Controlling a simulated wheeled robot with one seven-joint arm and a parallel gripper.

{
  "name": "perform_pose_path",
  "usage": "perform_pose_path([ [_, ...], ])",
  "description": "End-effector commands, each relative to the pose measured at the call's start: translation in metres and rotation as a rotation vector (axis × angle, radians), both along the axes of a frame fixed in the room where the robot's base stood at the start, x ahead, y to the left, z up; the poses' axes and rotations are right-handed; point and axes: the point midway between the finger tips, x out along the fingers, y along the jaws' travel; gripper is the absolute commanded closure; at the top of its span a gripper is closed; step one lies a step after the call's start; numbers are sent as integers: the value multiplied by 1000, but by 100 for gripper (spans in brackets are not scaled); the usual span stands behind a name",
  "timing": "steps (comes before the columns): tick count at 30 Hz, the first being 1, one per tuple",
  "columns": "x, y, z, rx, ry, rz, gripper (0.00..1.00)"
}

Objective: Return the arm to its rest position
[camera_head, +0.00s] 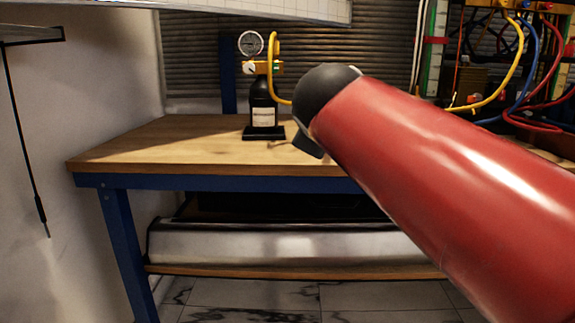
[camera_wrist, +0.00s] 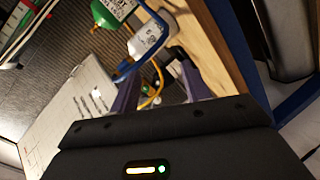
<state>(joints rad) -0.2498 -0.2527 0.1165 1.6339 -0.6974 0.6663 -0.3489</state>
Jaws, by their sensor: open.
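My arm crosses the head view from the lower right as a red link with a black joint at its end, in front of the bench. My gripper is not clearly visible in the head view. In the wrist view my gripper (camera_wrist: 157,86) is open, with its two purple-grey fingers apart. I see nothing held between them; a yellow hose (camera_wrist: 156,92) shows beyond the gap.
A wooden bench (camera_head: 180,140) with blue legs carries a black bottle (camera_head: 262,100) with a gauge (camera_head: 250,43). Yellow, blue and red hoses (camera_head: 520,75) hang at the right rig. A white panel (camera_head: 260,8) overhangs the top. Bare bench lies left of the bottle.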

Motion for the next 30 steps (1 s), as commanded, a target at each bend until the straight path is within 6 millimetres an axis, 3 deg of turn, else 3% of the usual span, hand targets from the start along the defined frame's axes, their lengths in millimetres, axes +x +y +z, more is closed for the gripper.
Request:
perform_pose_path([
  [5,-48,-48,-51,204,179,-149,53],
  [9,-113,-84,-116,450,364,-333,53],
  [12,-160,-96,-162,621,480,-460,53],
  [16,-205,-99,-205,788,585,-582,53],
  [21,-231,-96,-231,886,645,-652,53],
  [30,-232,-96,-234,891,650,-656,53],
])
